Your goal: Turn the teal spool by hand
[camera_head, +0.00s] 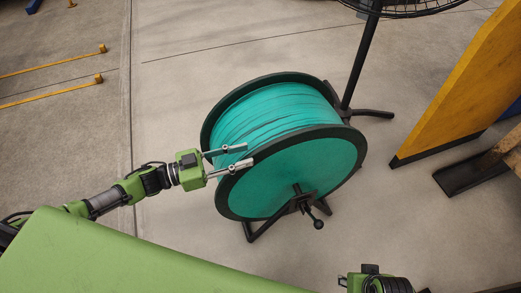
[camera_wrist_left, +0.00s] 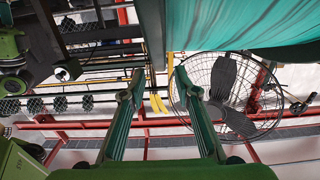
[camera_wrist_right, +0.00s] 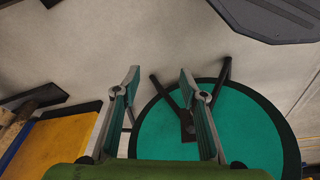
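The teal spool (camera_head: 270,110) stands on its side on a dark stand, with black rims and a crank handle (camera_head: 318,223) at the near face's hub. My left gripper (camera_head: 246,154) is open at the spool's upper left, its fingertips over the near black rim. Whether they touch it I cannot tell. In the left wrist view the spool (camera_wrist_left: 235,25) fills the top right, beyond the spread fingers (camera_wrist_left: 157,80). My right gripper (camera_wrist_right: 160,82) is open and empty, with the spool's teal face (camera_wrist_right: 240,120) beyond it. Its fingers do not show in the head view.
A fan on a black pole (camera_head: 362,55) stands behind the spool; its cage (camera_wrist_left: 225,95) shows in the left wrist view. A yellow panel (camera_head: 470,85) stands at the right. Yellow bars (camera_head: 50,65) lie at the far left. The concrete floor (camera_head: 200,50) around the spool is mostly clear.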

